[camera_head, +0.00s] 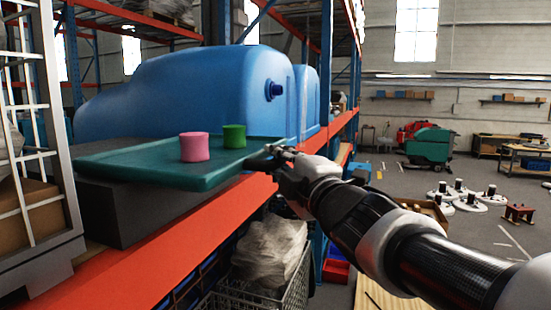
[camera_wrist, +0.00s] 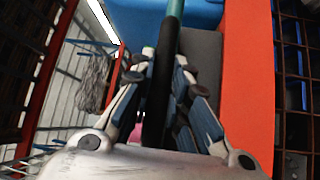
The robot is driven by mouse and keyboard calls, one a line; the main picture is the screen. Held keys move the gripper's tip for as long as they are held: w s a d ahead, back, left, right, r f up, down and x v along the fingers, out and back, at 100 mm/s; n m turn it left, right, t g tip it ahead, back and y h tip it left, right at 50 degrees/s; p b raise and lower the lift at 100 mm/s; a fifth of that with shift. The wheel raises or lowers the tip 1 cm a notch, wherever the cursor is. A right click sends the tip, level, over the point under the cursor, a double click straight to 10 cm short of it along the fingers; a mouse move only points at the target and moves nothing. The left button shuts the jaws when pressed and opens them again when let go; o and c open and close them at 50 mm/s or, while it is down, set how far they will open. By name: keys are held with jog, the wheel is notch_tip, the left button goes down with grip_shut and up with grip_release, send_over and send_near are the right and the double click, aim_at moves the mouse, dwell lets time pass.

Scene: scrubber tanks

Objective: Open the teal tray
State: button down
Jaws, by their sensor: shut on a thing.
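The teal tray (camera_head: 150,165) lies on a dark grey block on the shelf, its front and right part reaching out past the block. A pink cylinder (camera_head: 195,147) and a green cylinder (camera_head: 234,136) stand upright on it. My gripper (camera_head: 277,155) is at the tray's right end, shut on its edge. In the wrist view, my gripper (camera_wrist: 160,100) has its fingers on both sides of a dark upright strip that runs up to a teal edge (camera_wrist: 175,8). The exact contact is dark and hard to see.
A large blue tank (camera_head: 190,90) stands behind the tray. The orange shelf beam (camera_head: 150,250) runs below it. A wire basket with a plastic-wrapped bundle (camera_head: 270,250) is under the shelf. A white wire cage (camera_head: 30,150) stands at left.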

jog(key=c, duration=1.5)
grip_release()
jog(key=shift+c, duration=0.2)
jog(key=shift+s, duration=0.1)
jog(key=v, duration=1.2)
